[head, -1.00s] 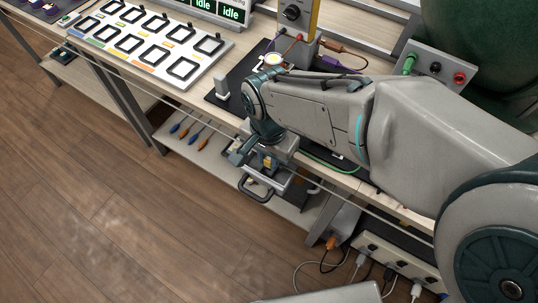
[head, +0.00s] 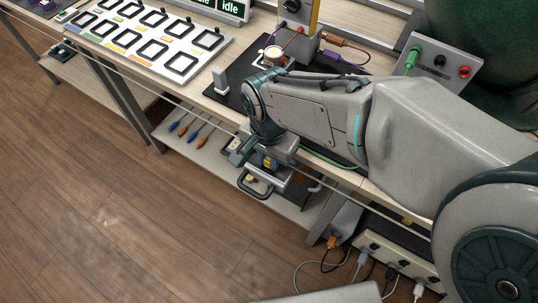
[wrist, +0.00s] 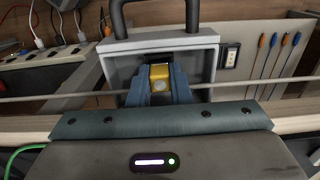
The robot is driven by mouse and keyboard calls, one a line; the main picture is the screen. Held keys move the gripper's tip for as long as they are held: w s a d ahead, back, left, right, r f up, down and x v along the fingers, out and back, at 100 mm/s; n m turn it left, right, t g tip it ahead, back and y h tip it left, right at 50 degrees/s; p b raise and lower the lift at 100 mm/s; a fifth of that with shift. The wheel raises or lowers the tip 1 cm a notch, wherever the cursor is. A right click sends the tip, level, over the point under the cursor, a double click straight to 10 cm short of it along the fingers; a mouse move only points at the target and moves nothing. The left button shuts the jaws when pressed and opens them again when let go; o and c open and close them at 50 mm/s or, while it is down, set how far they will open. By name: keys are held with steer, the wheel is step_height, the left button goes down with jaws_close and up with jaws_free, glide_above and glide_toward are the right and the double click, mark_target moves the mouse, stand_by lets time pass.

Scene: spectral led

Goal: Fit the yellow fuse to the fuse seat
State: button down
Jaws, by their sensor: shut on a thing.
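The yellow fuse (wrist: 160,74) is between the blue fingers of my gripper (wrist: 160,92) in the wrist view, with a pale round spot on its near face. My gripper is shut on it. In the head view my gripper (head: 266,162) points down at the bench's front edge, and a little yellow shows there. Beyond the fuse is a grey open-fronted box or drawer (wrist: 120,44) with a dark handle (wrist: 118,18); the fuse overlaps its interior in the picture. I cannot tell whether they touch. I cannot make out the fuse seat; it may be hidden behind the fingers.
A thin rail (head: 140,83) runs along the bench front. The lower shelf (head: 180,150) holds several screwdrivers (head: 190,131). A white tray of black frames (head: 160,40) and a small upright block (head: 220,82) stand on the bench. Power strips and cables lie lower right. The floor left is clear.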

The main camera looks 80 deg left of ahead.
steer(key=c, duration=1.3)
jaws_free()
steer(key=shift+o, duration=0.2)
step_height(320, 180, up, 14)
steer(key=p, duration=0.2)
steer(key=shift+p, duration=0.3)
steer(key=shift+f, duration=0.1)
